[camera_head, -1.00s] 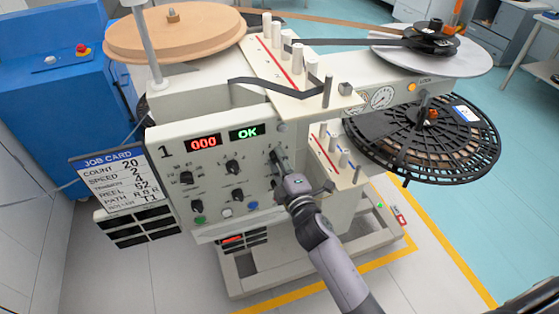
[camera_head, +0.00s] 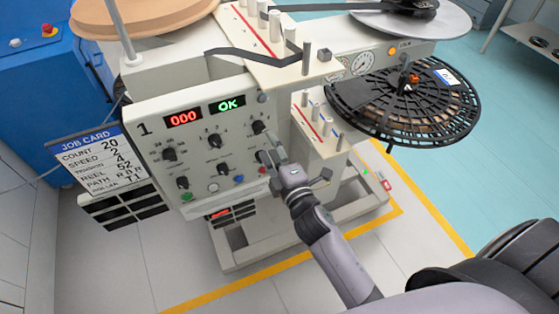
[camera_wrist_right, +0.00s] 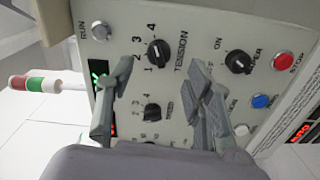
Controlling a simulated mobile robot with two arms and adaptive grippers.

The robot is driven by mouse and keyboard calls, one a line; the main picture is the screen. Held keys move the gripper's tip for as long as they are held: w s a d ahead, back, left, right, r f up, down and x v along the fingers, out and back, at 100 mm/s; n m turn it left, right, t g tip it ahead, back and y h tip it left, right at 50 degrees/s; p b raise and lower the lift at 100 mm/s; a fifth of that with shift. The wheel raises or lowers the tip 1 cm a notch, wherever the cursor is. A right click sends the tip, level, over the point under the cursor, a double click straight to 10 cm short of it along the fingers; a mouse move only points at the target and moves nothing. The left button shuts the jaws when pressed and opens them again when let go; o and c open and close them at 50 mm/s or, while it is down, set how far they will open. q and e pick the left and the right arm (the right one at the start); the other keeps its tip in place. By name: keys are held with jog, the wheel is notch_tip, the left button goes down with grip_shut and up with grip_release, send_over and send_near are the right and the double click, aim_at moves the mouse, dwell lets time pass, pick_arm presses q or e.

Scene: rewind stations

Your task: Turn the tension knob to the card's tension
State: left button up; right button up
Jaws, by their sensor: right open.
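The tension knob (camera_head: 258,127) is the black pointer knob at the right end of the panel's upper row. It also shows in the right wrist view (camera_wrist_right: 157,52), beside the printed word TENSION and the digits 1 to 4; its exact pointer setting is hard to read. The job card (camera_head: 92,160) at the panel's left reads count 20, speed 2, tension 4. My right gripper (camera_head: 273,157) is open and empty, its fingertips below the tension knob in the head view. In the wrist view its fingers (camera_wrist_right: 157,105) stand apart, with the tension knob beyond them. My left gripper is out of view.
The speed knob (camera_wrist_right: 152,112) and the lower right knob (camera_wrist_right: 238,62) are close to the fingers. Red (camera_wrist_right: 284,61) and blue (camera_wrist_right: 261,101) buttons sit nearby. A black reel (camera_head: 405,105) overhangs at the right. The displays read 000 (camera_head: 183,118) and OK (camera_head: 227,106).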

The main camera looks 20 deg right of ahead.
jog(key=s, duration=0.5)
jog(key=shift+s+d, duration=0.1)
jog(key=shift+s, duration=0.25)
jog(key=s+f+m+g, duration=0.2)
jog(key=s+f+g, duration=0.15)
jog(key=f, duration=0.85)
jog(key=s+f+m+g, duration=0.2)
jog(key=s+f+m, duration=0.15)
jog(key=f, duration=0.85)
jog(key=s+f+m+g, duration=0.2)
jog(key=s+f+g, duration=0.15)
jog(key=f, duration=0.75)
jog(key=s+d+f+m+g, duration=0.2)
jog(key=s+f, duration=0.4)
jog(key=s, duration=0.3)
jog(key=s+d+f+m+g, duration=0.1)
jog(key=s+f+m+g, duration=0.1)
jog(key=s+f, duration=0.4)
jog(key=s+d+f+m+g, duration=0.2)
jog(key=s+f, duration=0.4)
jog(key=s, duration=0.7)
jog(key=shift+s+d+m+g+h, duration=0.35)
jog(key=shift+m+g, duration=0.2)
jog(key=shift+g, duration=0.45)
